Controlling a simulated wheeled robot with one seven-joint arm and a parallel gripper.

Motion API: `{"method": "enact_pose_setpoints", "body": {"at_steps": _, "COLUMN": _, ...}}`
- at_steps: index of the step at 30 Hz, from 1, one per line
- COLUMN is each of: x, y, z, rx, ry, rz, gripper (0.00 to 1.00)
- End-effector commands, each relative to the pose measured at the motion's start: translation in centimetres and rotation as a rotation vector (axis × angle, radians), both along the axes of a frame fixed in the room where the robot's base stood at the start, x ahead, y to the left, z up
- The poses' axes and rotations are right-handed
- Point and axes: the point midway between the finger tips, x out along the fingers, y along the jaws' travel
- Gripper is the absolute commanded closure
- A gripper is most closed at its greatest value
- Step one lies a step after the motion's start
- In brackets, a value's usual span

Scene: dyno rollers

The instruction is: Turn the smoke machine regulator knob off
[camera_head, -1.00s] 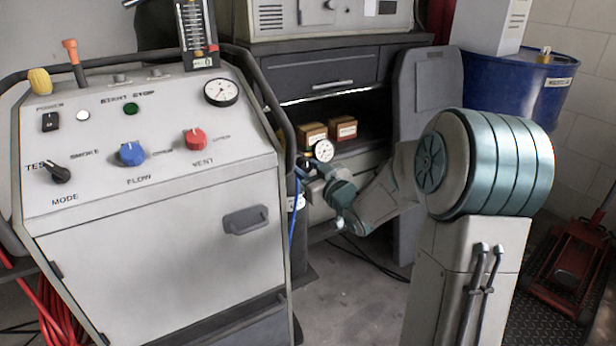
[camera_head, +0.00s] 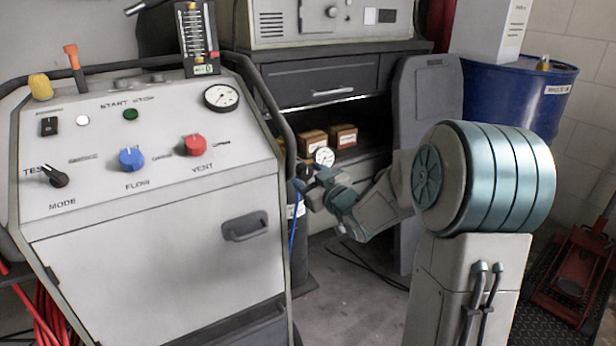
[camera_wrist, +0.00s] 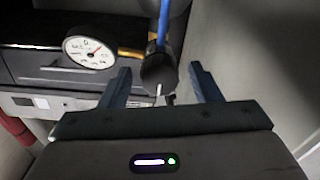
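The smoke machine (camera_head: 150,245) is a pale console on the left in the head view. Beside its right edge stands a dark gas bottle with a regulator, whose round white gauge (camera_head: 323,156) shows; the gauge is also at upper left in the wrist view (camera_wrist: 88,52). A dark rounded knob (camera_wrist: 158,72), with a blue hose in front of or above it, lies between my fingers in the wrist view. My gripper (camera_wrist: 162,84) is open, one finger on each side of the knob, with visible gaps. In the head view my gripper (camera_head: 308,186) is small and partly hides the regulator.
The console carries a black mode knob (camera_head: 55,177), a blue flow knob (camera_head: 131,158) and a red vent knob (camera_head: 194,145). A handrail (camera_head: 272,105) runs close to the bottle. Behind are a dark cabinet (camera_head: 325,75) with small boxes and a blue drum (camera_head: 510,100).

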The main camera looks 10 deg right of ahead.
Motion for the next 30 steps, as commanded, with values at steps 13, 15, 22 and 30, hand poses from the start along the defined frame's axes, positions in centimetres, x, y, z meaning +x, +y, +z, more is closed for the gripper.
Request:
{"method": "enact_pose_setpoints", "body": {"at_steps": 13, "x": -2.7, "y": -1.2, "z": 0.2, "rx": 0.000, "ry": 0.004, "rz": -0.005, "gripper": 0.43}}
{"method": "enact_pose_setpoints", "body": {"at_steps": 15, "x": -4.1, "y": -1.7, "z": 0.2, "rx": -0.001, "ry": 0.005, "rz": -0.005, "gripper": 0.43}}
{"method": "enact_pose_setpoints", "body": {"at_steps": 22, "x": -9.1, "y": -3.5, "z": 0.2, "rx": 0.000, "ry": 0.003, "rz": -0.005, "gripper": 0.43}}
{"method": "enact_pose_setpoints", "body": {"at_steps": 30, "x": -12.5, "y": -4.7, "z": 0.1, "rx": 0.001, "ry": 0.001, "rz": -0.001, "gripper": 0.43}}
